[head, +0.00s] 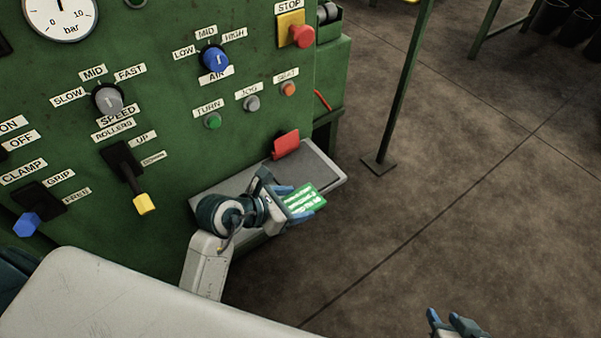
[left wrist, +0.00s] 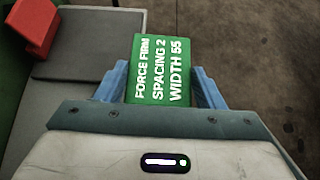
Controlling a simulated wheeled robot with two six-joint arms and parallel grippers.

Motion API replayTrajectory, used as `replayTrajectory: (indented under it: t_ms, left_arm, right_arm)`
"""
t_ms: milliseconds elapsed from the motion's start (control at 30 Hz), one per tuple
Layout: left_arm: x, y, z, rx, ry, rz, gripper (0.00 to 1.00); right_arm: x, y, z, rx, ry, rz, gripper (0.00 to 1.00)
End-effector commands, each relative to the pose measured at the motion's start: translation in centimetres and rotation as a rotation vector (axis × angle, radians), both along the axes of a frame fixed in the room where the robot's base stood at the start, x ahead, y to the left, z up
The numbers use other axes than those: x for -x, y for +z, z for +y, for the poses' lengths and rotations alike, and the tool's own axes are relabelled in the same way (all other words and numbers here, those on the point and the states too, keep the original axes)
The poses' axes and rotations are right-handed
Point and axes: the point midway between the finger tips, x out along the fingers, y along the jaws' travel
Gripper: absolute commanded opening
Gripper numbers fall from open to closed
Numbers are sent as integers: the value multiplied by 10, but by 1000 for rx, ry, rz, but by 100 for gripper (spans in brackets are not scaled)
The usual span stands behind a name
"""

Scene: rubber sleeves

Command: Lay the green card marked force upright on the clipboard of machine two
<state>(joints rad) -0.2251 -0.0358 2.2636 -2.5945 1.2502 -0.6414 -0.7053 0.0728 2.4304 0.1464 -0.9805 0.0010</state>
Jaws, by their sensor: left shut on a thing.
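The green card (left wrist: 160,75) carries white print reading FORCE FIRM, SPACING 2, WIDTH 55. In the left wrist view its lines run upward along the card. My left gripper (head: 297,201) is shut on the card, with a blue finger on either side; the card also shows in the head view (head: 303,199). The gripper is in front of a grey board with a dark pad and red clip, which looks like the clipboard (head: 318,165). The gripper and arm hide part of it. My right gripper (head: 446,319) is at the bottom right, apparently open and empty, partly cut off.
The green machine (head: 150,100) rises behind the board, with labelled knobs, levers and buttons. The red clip (head: 286,145) stands up at the board's back edge. A green post (head: 400,90) stands to the right.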

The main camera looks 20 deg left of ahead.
Motion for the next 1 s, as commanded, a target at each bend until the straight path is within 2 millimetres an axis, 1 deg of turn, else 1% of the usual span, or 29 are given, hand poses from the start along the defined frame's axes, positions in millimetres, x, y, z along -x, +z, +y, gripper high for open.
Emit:
replayTrajectory:
  t_ms: [33,200,300,433,500,633,733,800,900,1000]
  left_arm:
    - [-15,-1,4,-4,-2,-5,37]
    - [-60,-5,14,-2,-1,-2,37]
    - [-85,-8,20,-2,1,-2,37]
    - [-109,-10,26,0,1,0,37]
    - [-117,-11,28,0,1,0,37]
    - [-122,-13,29,0,1,1,37]
    - [-122,-24,29,1,1,3,37]
    - [-121,-35,29,1,1,5,37]
    - [-121,-46,29,1,2,2,37]
    - [-122,-47,29,1,1,1,37]
  right_arm:
    - [0,-1,0,-2,-1,-3,36]
    - [-1,-2,1,-10,-4,-19,36]
    - [-2,-3,2,-15,-5,-30,36]
    - [-3,-4,3,-22,-8,-42,36]
    - [-3,-4,3,-24,-8,-47,36]
    - [-4,-4,3,-27,-10,-55,36]
    - [-6,-5,4,-33,-10,-66,36]
    - [-7,-5,4,-39,-12,-80,36]
    - [-3,-9,6,-54,-21,-95,36]
    - [-4,-7,6,-55,-22,-101,36]
